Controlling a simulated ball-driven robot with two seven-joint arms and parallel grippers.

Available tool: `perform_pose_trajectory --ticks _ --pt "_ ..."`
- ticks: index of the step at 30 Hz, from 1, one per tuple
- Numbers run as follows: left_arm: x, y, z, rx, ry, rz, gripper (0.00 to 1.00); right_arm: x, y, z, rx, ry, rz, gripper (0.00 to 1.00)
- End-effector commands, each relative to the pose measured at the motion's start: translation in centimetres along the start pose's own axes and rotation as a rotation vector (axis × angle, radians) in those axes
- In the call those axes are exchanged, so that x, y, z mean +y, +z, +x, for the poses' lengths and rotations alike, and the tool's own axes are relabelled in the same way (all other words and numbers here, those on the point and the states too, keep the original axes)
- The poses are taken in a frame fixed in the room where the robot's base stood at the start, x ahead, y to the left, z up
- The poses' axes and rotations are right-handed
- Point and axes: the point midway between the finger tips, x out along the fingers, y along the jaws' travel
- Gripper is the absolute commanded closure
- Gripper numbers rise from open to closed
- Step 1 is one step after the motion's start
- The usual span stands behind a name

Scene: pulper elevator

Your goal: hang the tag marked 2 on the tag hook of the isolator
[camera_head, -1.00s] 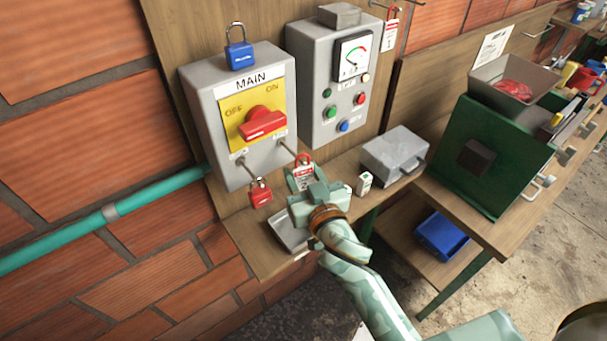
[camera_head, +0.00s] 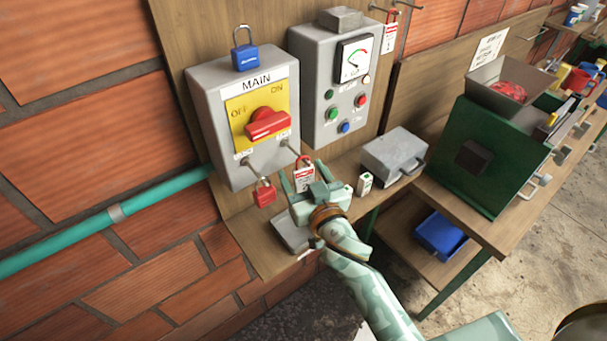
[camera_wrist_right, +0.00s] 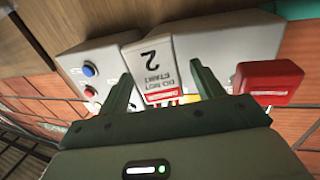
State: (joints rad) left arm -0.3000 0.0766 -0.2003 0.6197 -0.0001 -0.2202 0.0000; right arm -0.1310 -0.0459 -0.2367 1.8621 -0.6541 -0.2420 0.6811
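My right gripper (camera_head: 304,179) is open, with one finger on each side of the tag; in the wrist view there are gaps between the fingers and the tag. The red padlock (camera_head: 264,194) hangs from the left-hand hook. My left gripper is not in view.
A blue padlock (camera_head: 245,58) stands on the isolator. A grey panel (camera_head: 305,60) with a meter and buttons is beside it. Another tag (camera_head: 390,38) hangs at the upper right. A small white box (camera_head: 364,184) and a grey case (camera_head: 393,152) are right of my gripper.

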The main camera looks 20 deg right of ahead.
Motion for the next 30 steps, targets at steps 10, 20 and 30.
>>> perform_pose_trajectory --ticks 10,20,30 --pt "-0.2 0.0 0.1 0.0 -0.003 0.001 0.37 0.0 0.2 -1.2 -0.002 0.0 0.002 0.33" --pt "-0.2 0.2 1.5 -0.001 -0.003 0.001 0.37 0.0 0.4 -9.6 -0.006 0.001 0.003 0.33" --pt "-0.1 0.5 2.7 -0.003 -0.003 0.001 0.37 0.0 0.2 -15.7 -0.003 0.001 0.002 0.33"
